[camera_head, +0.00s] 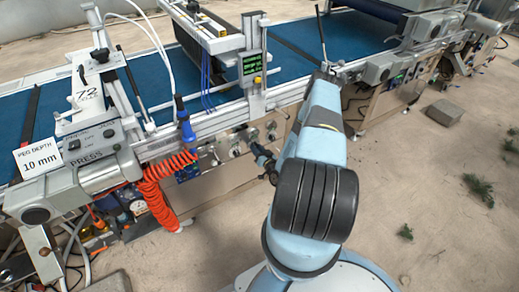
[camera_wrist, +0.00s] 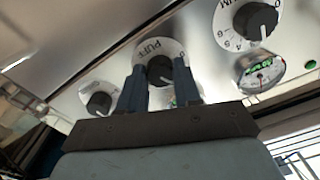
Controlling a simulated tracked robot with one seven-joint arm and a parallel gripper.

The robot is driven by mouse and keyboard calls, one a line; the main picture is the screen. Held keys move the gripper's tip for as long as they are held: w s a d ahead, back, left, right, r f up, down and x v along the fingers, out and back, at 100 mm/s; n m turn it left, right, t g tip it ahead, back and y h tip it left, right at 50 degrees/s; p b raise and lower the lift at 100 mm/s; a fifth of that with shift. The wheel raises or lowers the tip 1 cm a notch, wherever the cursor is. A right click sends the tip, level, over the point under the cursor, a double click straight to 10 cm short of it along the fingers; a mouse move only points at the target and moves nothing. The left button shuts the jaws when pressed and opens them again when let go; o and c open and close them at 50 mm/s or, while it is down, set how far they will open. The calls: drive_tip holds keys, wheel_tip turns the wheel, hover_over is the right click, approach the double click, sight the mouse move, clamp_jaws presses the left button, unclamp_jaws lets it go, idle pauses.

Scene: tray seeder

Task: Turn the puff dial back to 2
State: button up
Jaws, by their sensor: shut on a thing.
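The puff dial (camera_wrist: 160,70) is a black knob on a round white scale plate marked PUFF, on a metal panel. My gripper (camera_wrist: 160,85) has its two dark fingers on either side of this knob and is shut on it. The numbers around the puff scale are mostly hidden by the fingers, so I cannot tell its setting. In the head view my arm reaches to the front panel, and my gripper (camera_head: 262,155) is small and partly hidden there.
A larger numbered dial (camera_wrist: 256,21) sits to the right of the puff dial, with a small round gauge (camera_wrist: 262,74) below it. Another black knob (camera_wrist: 99,103) is to the left. A coiled orange hose (camera_head: 157,190) hangs left of my arm. The floor at right is mostly open.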

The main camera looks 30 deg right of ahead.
drive_tip(key=o, duration=1)
drive_tip(key=shift+o, duration=0.2)
drive_tip(key=s, duration=1.3)
drive_tip(key=shift+s+d, duration=0.25)
drive_tip(key=shift+s, duration=0.15)
drive_tip(key=shift+f, duration=0.1)
